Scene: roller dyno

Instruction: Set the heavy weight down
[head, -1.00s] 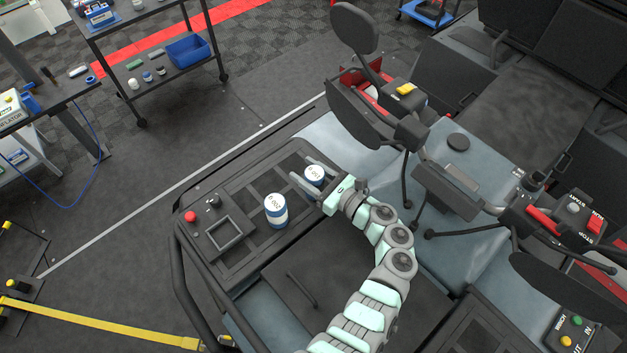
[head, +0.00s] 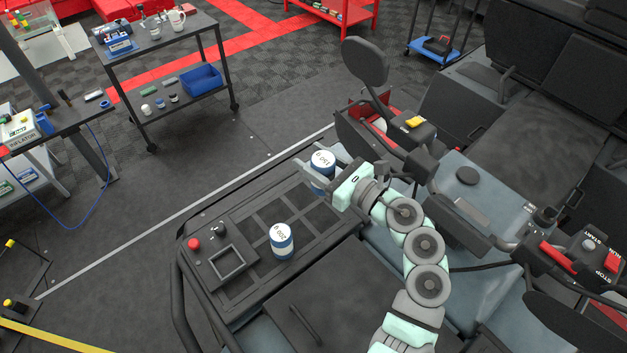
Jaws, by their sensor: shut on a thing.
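My gripper (head: 318,178) is shut on a blue-and-white cylindrical weight (head: 322,160), upright near the far end of the black grid panel (head: 250,222). Its label ends in "50 g"; the first digit is hard to read. The fingers hide part of its side, and I cannot tell whether its base touches the panel. A second blue-and-white weight (head: 282,240), labelled 200 g, stands upright on the panel, to the lower left of my gripper and apart from it.
A red button (head: 194,243), a knob and a square frame (head: 228,262) sit at the panel's left end. Empty grid cells lie around the standing weight. A mirror (head: 365,61) and handlebar parts stand right of my gripper. A black rail (head: 178,298) runs along the left.

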